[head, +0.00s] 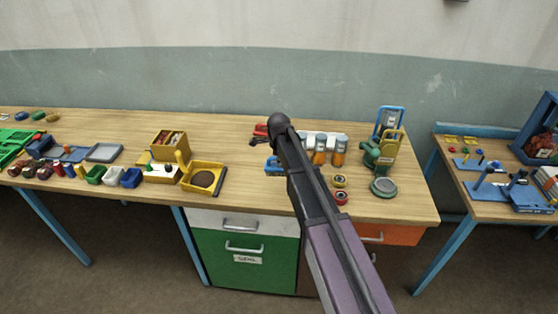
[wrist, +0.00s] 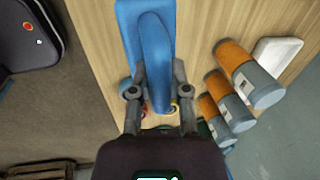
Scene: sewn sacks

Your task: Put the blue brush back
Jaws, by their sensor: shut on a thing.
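The blue brush (wrist: 156,62) is between the two fingers of my gripper (wrist: 159,82) in the wrist view, and the fingers are shut on its raised, narrow part. A flatter, lighter blue piece (wrist: 130,22) shows beside and under it, above the wooden table. I cannot tell whether that piece is part of the brush or a separate thing. In the head view a bit of blue (head: 272,167) shows just left of my arm, close to the table top. My arm hides the fingers and most of the brush there.
Several orange-banded cylinders (wrist: 237,75) stand right of my gripper, near a white block (wrist: 278,52). Two small round tins (head: 340,188) lie right of my arm. A red thing (head: 260,134) lies behind. A yellow tray (head: 204,180) stands left, with some bare table between.

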